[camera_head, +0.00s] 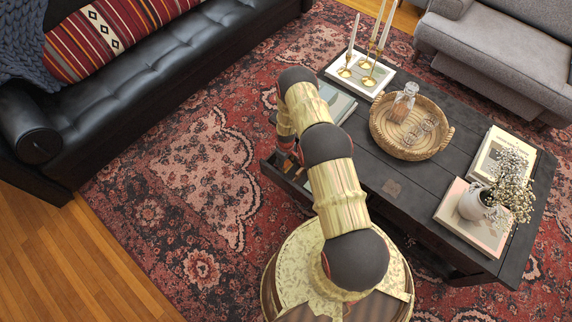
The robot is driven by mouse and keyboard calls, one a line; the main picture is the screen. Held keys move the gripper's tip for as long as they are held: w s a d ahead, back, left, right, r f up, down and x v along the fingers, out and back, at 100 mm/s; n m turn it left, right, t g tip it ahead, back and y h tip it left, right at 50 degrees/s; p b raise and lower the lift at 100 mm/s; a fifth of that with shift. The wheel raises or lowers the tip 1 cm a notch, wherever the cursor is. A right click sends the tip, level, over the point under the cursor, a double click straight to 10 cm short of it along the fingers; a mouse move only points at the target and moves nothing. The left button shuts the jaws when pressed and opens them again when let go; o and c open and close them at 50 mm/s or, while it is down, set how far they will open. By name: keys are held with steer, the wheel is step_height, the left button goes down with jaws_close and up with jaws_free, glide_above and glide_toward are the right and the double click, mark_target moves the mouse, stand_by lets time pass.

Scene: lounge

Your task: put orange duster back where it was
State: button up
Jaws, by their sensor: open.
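I cannot make out an orange duster anywhere in the head view. My gripper (284,158) points down at the left end of the black coffee table (393,187), beside its edge. It is open, small in the picture and partly covered by my own arm, so its fingertips and the space between them are hard to see. A dark drawer-like part (271,168) sticks out at this end of the table, just below my gripper. Its inside is mostly hidden.
The tabletop holds a round wicker tray (376,131) with a decanter (403,102) and glasses, brass candlesticks (366,62), books (501,155) and a white flower vase (474,205). A black leather sofa (150,75) stands left, a grey sofa (500,50) top right. Patterned rug (190,190) between is clear.

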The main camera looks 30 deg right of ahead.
step_height(320, 180, up, 12)
steer(key=p, duration=0.5)
step_height(320, 180, up, 23)
steer(key=t, duration=0.1)
glide_above(286, 163)
steer(key=w+a, duration=0.3)
steer(key=w, duration=0.3)
steer(key=s+a+r+m+t, duration=0.1)
steer(key=s+a+r, duration=0.1)
steer(key=r, duration=0.9)
steer(key=s+a+r+m+t, duration=0.1)
steer(key=s+a+r, duration=0.15)
steer(key=r, duration=0.95)
steer(key=s+a+r+t, duration=0.1)
steer(key=s+a+r, duration=0.2)
steer(key=s+r, duration=0.3)
steer(key=s+a+r, duration=0.2)
steer(key=s+r, duration=0.3)
steer(key=r, duration=0.3)
steer(key=s+a+r+m, duration=0.1)
steer(key=s+a+r, duration=0.1)
steer(key=s, duration=0.7)
steer(key=s+a+r+m+t, duration=0.1)
steer(key=s+r, duration=0.3)
steer(key=s, duration=0.5)
steer(key=shift+s+a+r+t, duration=0.2)
steer(key=shift+a+r+t, duration=0.1)
steer(key=shift+a, duration=0.2)
steer(key=shift+b, duration=0.3)
